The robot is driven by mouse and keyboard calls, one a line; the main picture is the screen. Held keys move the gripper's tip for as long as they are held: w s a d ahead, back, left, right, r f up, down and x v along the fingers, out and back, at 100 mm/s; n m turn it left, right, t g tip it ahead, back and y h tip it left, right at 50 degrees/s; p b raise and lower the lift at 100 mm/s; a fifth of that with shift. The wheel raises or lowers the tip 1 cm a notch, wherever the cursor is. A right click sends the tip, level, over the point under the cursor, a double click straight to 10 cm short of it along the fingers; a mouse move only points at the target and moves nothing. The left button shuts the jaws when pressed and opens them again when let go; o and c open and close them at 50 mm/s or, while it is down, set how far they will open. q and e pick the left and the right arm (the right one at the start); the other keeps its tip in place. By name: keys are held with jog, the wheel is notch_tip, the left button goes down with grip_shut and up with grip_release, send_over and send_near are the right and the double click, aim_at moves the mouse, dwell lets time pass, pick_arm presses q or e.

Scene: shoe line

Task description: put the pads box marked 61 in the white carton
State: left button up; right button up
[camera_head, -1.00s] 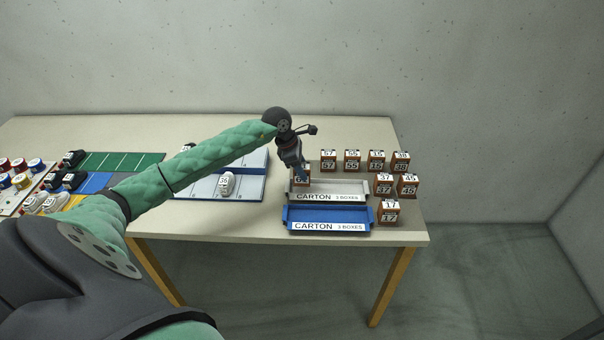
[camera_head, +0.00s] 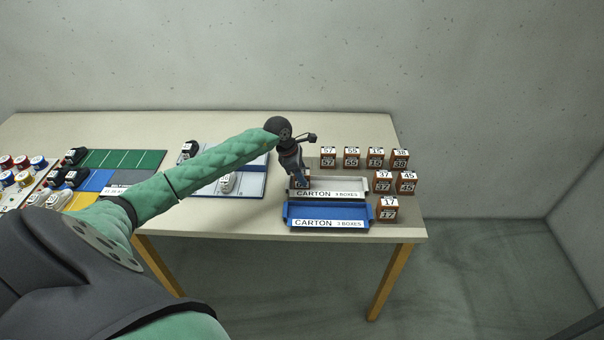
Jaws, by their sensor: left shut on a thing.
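The white carton (camera_head: 345,194) lies on the table's right part, its front labelled CARTON 3 BOXES. My left gripper (camera_head: 301,181) points down at the carton's left end and is shut on a small brown box (camera_head: 302,185). The gripper covers most of this box, and its number cannot be read now. The box is in or just above the carton's left end; I cannot tell whether it touches the floor of the carton. My right gripper is not in view.
A blue carton (camera_head: 328,213) lies directly in front of the white one. Several numbered brown boxes (camera_head: 352,157) stand behind and to the right, including one marked 17 (camera_head: 387,209). A blue-white tray (camera_head: 245,187) with shoes lies to the left.

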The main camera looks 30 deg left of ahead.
pick_arm(q)
jog(key=o, duration=1)
jog(key=shift+r, duration=0.15)
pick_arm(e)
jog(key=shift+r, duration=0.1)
pick_arm(q)
jog(key=shift+s+a+r, duration=0.1)
jog(key=shift+a+r, duration=0.1)
jog(key=shift+r, duration=0.15)
jog(key=shift+s+a+r+b, duration=0.1)
jog(key=shift+a+r+b, duration=0.1)
jog(key=shift+r+b, duration=0.3)
jog(key=shift+b+v, duration=1.6)
jog(key=shift+v, duration=3.45)
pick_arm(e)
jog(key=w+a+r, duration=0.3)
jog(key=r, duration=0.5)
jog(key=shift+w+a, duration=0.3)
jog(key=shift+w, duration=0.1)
pick_arm(q)
jog(key=shift+d, duration=0.1)
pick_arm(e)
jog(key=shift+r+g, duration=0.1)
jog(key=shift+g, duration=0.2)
